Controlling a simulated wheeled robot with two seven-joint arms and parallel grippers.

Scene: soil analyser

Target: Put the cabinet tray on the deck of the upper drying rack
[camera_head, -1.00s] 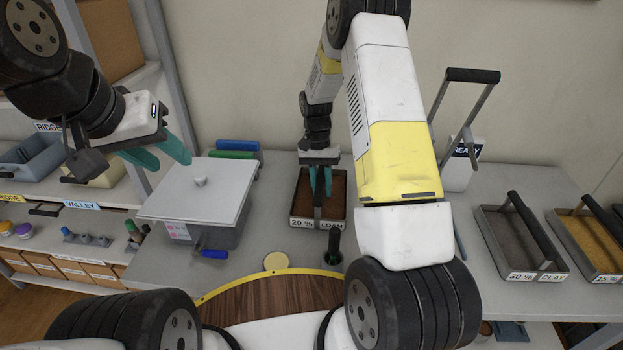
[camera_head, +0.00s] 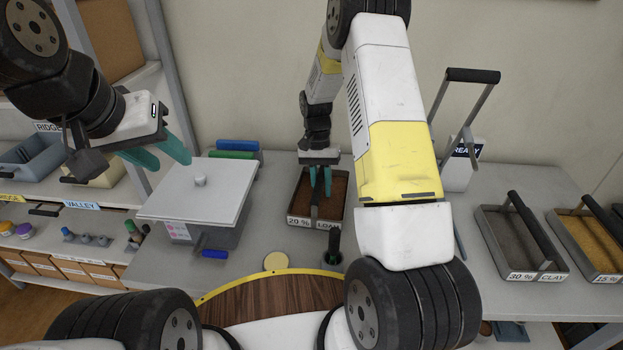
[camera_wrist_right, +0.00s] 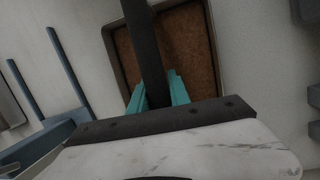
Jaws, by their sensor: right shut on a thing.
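My right gripper (camera_head: 321,182) is shut on the dark bar handle (camera_wrist_right: 146,50) of a brown-filled tray (camera_head: 291,205) labelled "20 % LOAM". The tray also shows in the right wrist view (camera_wrist_right: 210,45), its handle passing between the teal fingers. It is over the grey bench, level as far as I see; I cannot tell whether it touches the bench. My left gripper (camera_head: 160,153) is open and empty, above and left of the lidded grey box. I cannot make out a thing marked as the cabinet tray or the upper drying rack.
The lidded box (camera_head: 205,190) stands left of the loam tray. Two handled trays, "30 % CLAY" (camera_head: 492,240) and a yellow-filled one (camera_head: 585,245), sit at the right. A tall-handled thing and a "READY" sign (camera_head: 463,165) stand behind. Labelled shelves (camera_head: 110,195) are at the left.

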